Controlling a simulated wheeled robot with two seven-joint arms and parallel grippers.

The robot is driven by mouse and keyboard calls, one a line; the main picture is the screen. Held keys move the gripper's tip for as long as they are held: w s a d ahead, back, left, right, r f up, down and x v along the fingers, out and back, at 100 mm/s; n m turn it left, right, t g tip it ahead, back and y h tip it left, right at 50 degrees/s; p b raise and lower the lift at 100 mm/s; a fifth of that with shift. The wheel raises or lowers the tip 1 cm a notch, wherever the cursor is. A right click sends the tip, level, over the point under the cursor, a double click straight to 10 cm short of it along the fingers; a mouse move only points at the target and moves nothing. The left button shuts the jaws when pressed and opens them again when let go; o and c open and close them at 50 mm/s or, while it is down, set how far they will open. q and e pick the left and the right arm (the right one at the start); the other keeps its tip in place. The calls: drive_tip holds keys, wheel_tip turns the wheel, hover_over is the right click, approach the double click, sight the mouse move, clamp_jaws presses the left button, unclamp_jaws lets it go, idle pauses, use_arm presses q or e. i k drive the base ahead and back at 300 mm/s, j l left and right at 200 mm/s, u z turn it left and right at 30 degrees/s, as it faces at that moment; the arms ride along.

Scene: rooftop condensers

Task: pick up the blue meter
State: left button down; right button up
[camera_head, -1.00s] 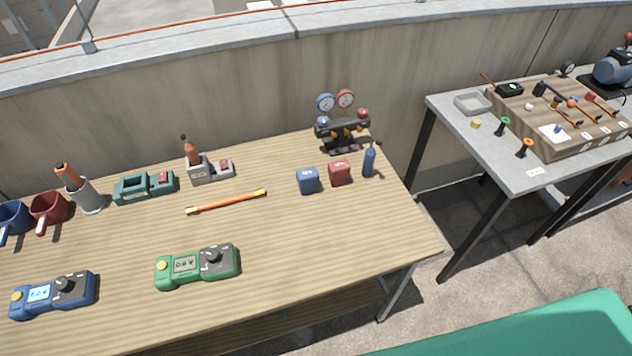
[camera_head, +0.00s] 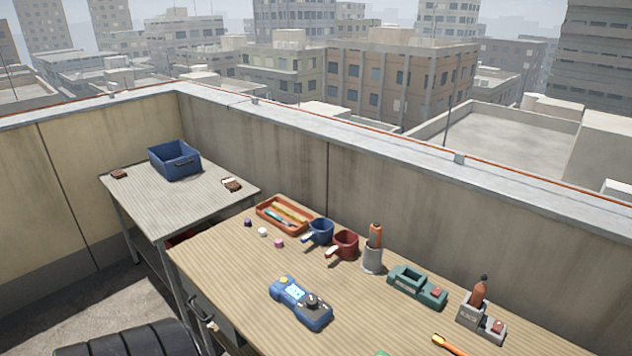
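The blue meter (camera_head: 301,303) lies flat on the wooden bench (camera_head: 222,257), left of the bench's middle. It has a yellow button, a small lit screen and a dark dial. Nothing covers it. A bit of a green thing (camera_head: 382,354) shows at the bottom edge of the picture. Neither of my grippers is in view.
Behind the meter stand a blue mug (camera_head: 320,232), a red mug (camera_head: 344,245), a grey holder (camera_head: 373,258) and a teal stand (camera_head: 416,287). An orange tray (camera_head: 284,215) is further left. A side table (camera_head: 168,204) carries a blue bin (camera_head: 175,160).

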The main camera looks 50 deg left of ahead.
sight(291, 294)
drive_tip(key=u, duration=1.65)
drive_tip(key=i+j+z, duration=0.2)
drive_tip(key=j, duration=0.3)
drive_tip(key=k, duration=0.1)
